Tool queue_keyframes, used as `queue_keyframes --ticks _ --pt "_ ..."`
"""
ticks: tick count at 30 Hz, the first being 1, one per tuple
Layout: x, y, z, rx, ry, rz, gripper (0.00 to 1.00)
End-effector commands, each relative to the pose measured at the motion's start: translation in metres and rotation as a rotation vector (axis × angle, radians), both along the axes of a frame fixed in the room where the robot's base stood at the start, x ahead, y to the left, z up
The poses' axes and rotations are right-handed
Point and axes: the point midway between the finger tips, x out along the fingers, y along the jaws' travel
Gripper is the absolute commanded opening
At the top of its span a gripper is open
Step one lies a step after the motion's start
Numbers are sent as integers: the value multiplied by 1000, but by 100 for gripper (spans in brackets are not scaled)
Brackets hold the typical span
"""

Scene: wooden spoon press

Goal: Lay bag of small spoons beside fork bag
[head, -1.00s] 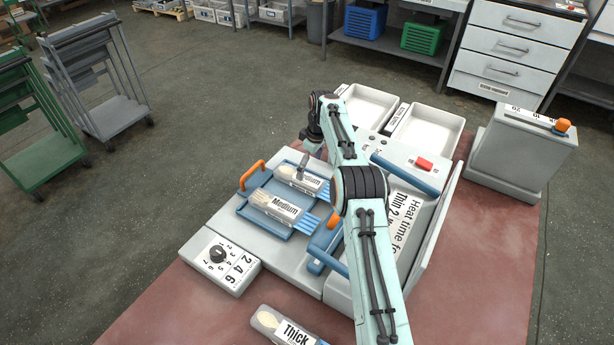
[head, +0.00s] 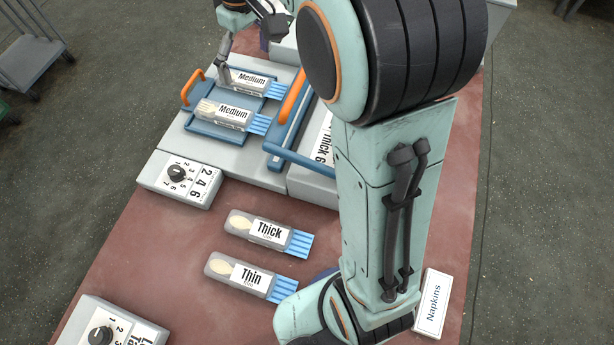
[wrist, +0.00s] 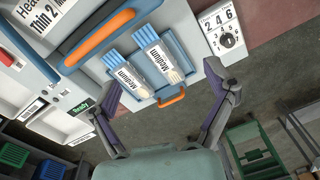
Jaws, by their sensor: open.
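Two clear bags labelled "Medium", each with a pale spoon end and blue stripes, lie side by side on the blue tray (head: 203,128). The far bag (head: 252,84) and the near bag (head: 232,115) also show in the wrist view, at the left (wrist: 124,75) and right (wrist: 157,56). A "Thick" bag (head: 270,232) and a "Thin" bag (head: 252,276) lie on the red table. No label reads small spoons or forks. My gripper (wrist: 160,80) is open, its fingers spread either side of the tray end. In the head view one finger shows by the far Medium bag; contact is unclear.
The press with its orange handle (head: 292,97) stands right of the tray. A dial box (head: 180,181) sits in front, and another (head: 100,335) at the bottom left. A napkins box (head: 433,302) is at the right. Table left of the Thick and Thin bags is clear.

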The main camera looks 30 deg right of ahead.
Motion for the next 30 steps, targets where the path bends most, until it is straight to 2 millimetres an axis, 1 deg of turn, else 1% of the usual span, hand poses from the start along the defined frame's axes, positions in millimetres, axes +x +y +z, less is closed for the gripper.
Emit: queue_keyframes --ticks 1,2,3,4,5,6,9,12,15,17,30 --pt "-37 5 6 -2 4 -43 84" --pt "-59 7 6 -2 10 -75 84" --pt "-87 9 5 -1 17 -115 84" --pt "-108 11 2 0 22 -145 84" --pt "-128 12 -2 2 28 -174 84" --pt "-152 14 -9 5 36 -209 84" --pt "-202 17 -28 12 51 -283 84" --pt "-233 19 -44 18 61 -330 84" --pt "-248 19 -53 22 69 -352 84" --pt "-251 20 -55 22 72 -358 84" --pt "-251 20 -55 21 73 -357 84"
